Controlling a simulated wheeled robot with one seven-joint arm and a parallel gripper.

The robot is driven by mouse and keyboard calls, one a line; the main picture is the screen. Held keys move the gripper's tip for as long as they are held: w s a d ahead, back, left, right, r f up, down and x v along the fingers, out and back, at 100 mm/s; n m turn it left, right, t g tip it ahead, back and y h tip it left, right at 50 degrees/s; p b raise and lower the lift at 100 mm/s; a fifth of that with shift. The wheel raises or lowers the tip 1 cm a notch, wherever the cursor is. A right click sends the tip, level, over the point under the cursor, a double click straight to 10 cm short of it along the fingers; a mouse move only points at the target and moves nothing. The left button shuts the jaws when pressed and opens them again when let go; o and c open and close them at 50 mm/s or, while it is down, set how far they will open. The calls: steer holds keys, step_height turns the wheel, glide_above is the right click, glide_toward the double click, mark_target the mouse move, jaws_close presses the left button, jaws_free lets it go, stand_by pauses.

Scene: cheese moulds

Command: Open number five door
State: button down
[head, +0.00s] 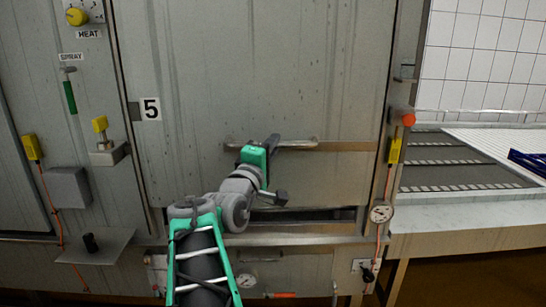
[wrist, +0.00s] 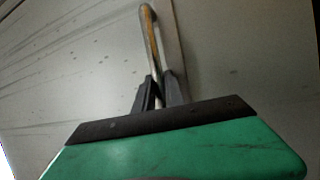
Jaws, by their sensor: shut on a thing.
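The number five door (head: 250,75) is a large stained metal panel in the head view, with a "5" label (head: 150,109) at its left edge. Its horizontal bar handle (head: 300,143) runs across the lower part. My gripper (head: 271,143) is shut on this handle, left of its middle. In the wrist view, the dark fingers of my gripper (wrist: 160,92) close around the handle (wrist: 150,35), which stretches away from them. A dark gap (head: 325,215) shows below the door's lower edge, right of my arm. My arm hides the gap's left part.
Left of the door are a grey box (head: 69,187), a small shelf (head: 95,245) and yellow switches (head: 32,147). A counter (head: 460,200) extends right.

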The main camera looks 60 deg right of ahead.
step_height(320, 180, up, 39)
steer(key=p, duration=2)
steer(key=c, duration=1.4)
jaws_free()
steer(key=shift+f, duration=0.15)
steer(key=a+f+b, duration=0.1)
steer(key=a+b, duration=0.1)
steer(key=a, duration=0.5)
steer(key=shift+s+a+f, duration=0.2)
steer(key=shift+s+a, duration=0.1)
steer(key=shift+a, duration=0.05)
